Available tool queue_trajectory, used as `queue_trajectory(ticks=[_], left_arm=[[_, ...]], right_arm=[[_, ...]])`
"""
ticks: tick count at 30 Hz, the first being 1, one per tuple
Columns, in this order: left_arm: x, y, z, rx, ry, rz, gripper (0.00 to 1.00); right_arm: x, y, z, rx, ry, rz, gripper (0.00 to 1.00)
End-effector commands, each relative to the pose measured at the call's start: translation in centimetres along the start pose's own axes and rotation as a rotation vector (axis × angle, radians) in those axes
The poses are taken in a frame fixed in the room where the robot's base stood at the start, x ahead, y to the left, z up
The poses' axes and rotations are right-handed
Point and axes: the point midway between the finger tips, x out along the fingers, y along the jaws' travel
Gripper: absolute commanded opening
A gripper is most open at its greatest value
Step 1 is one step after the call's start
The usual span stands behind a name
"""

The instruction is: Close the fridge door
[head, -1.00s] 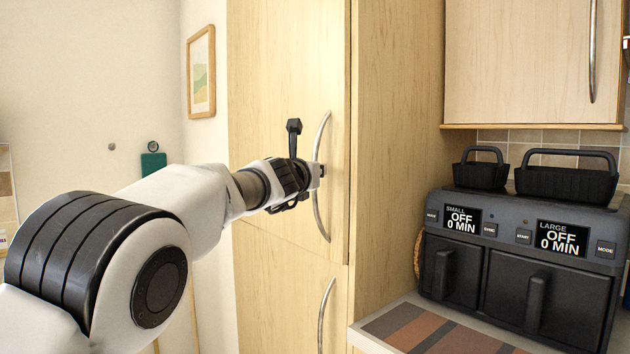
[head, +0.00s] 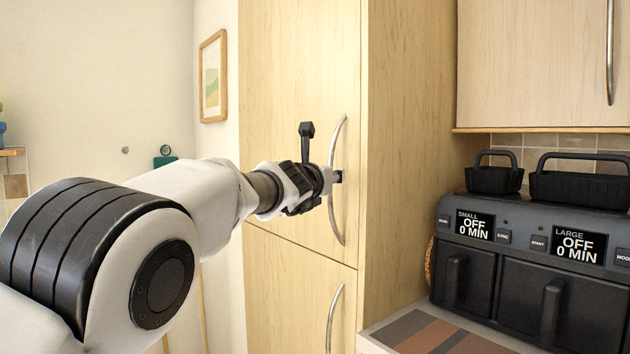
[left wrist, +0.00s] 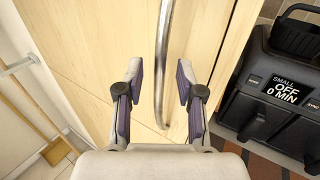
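The fridge door (head: 290,110) is a tall light-wood panel with a curved metal handle (head: 344,215). It looks flush with the cabinet side, with no gap that I can see. My left gripper (head: 338,177) is at the handle in the head view. In the left wrist view, my left gripper (left wrist: 160,85) has its fingers spread wide, with the door handle (left wrist: 161,60) running between them. Neither finger visibly touches the handle. My right gripper is not in view.
A lower door with its own handle (head: 333,320) is below. A black air fryer (head: 530,260) stands on the counter to the right, under a wall cabinet (head: 535,65). A framed picture (head: 213,76) hangs on the left wall.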

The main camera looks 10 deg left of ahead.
Motion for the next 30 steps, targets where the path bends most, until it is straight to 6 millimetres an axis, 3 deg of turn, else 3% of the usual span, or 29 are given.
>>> queue_trajectory(ticks=[9,15,26,29,30], left_arm=[[-7.1,0.0,0.0,0.002,-0.002,0.008,0.37],[-9.7,-0.1,-0.1,0.002,-0.001,0.007,0.37],[-9.4,0.0,-0.9,-0.001,0.013,0.006,0.37],[-7.8,0.6,-4.3,-0.019,0.078,0.008,0.37],[-6.8,1.1,-6.6,-0.033,0.119,0.011,0.37]], right_arm=[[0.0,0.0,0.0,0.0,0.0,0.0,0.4],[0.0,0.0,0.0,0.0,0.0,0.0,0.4],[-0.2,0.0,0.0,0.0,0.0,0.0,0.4],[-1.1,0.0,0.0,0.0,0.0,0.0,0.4],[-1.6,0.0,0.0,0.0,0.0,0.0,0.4]])
